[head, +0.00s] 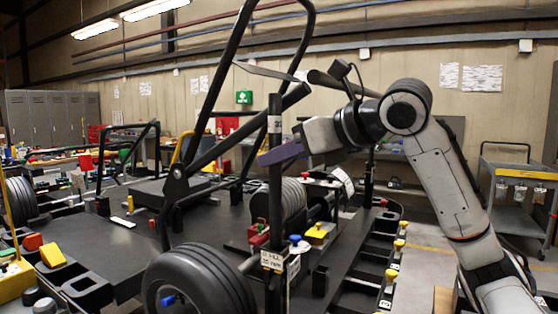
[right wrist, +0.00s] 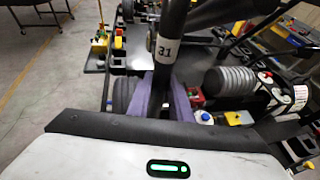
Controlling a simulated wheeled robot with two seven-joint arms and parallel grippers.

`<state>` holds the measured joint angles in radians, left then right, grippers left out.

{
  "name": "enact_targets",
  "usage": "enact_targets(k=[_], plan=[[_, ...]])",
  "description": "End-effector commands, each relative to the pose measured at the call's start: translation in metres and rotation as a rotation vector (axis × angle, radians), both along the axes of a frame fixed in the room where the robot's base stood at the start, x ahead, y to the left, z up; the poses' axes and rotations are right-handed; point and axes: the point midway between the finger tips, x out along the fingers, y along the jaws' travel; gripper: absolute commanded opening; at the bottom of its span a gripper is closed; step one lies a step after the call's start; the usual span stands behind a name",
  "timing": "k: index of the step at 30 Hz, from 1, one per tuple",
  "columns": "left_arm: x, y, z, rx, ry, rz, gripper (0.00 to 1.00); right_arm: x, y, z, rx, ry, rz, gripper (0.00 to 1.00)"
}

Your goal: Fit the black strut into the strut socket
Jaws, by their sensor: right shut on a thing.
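The black strut (head: 275,190) stands about upright in the head view, with a white band near its top. In the right wrist view the strut (right wrist: 163,75) carries a white label reading 31. My right gripper (head: 272,156) is shut on its upper part, with purple fingers on either side in the right wrist view (right wrist: 161,98). The strut's lower end runs down behind a tag (head: 272,261) near the front wheel. The strut socket is not clearly seen, and I cannot tell whether the strut is seated in it. My left gripper is not in view.
The kart's black tubular frame (head: 205,100) rises just left of the strut. A large black wheel (head: 200,285) is at the front. A ribbed grey cylinder (head: 292,200) and a red block (head: 258,234) stand close by. Yellow-topped clamps (head: 390,275) line the right edge.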

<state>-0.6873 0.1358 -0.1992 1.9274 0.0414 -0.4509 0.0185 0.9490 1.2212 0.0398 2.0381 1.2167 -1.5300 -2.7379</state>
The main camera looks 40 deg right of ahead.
Motion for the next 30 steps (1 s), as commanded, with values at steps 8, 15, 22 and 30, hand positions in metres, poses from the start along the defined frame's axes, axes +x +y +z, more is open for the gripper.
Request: enact_targets(k=[8,15,22,30], plan=[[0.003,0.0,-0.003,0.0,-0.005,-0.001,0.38,0.0,0.0,-0.006,0.0,-0.002,-0.001,0.0],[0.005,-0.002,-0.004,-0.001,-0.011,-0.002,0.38,0.0,0.0,-0.012,0.001,-0.003,0.0,0.0],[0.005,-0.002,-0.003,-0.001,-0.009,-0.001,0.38,0.0,0.0,-0.012,0.001,0.001,0.0,0.38],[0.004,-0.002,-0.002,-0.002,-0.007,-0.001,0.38,0.0,0.0,-0.01,0.001,0.0,0.001,0.38]])
